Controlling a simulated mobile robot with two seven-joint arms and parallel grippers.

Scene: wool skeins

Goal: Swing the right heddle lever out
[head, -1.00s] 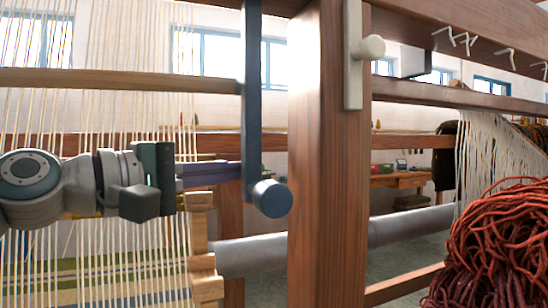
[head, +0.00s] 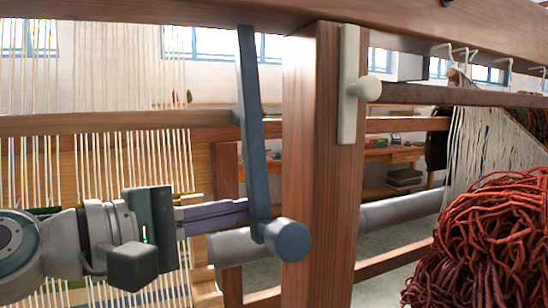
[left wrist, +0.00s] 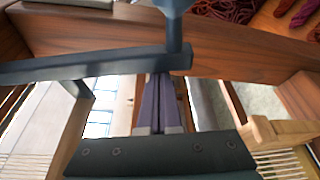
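A dark blue-grey lever (head: 252,130) hangs left of the thick wooden post, with a round blue knob (head: 287,240) at its lower end. It is tilted, its lower end further right than its top. In the left wrist view the lever (left wrist: 90,66) crosses beyond my fingers. A cream lever (head: 348,95) with a round knob hangs upright on the post. My left gripper (head: 248,212) has its purple fingers together, the tips against or very close to the blue lever's left side just above the knob. The fingers (left wrist: 160,85) show only a thin gap. My right gripper is out of view.
The wooden post (head: 325,180) stands just right of the blue knob. Pale warp threads (head: 130,160) hang behind my left arm. Red wool skeins (head: 495,235) are at the lower right. A grey roller (head: 400,208) runs behind the post.

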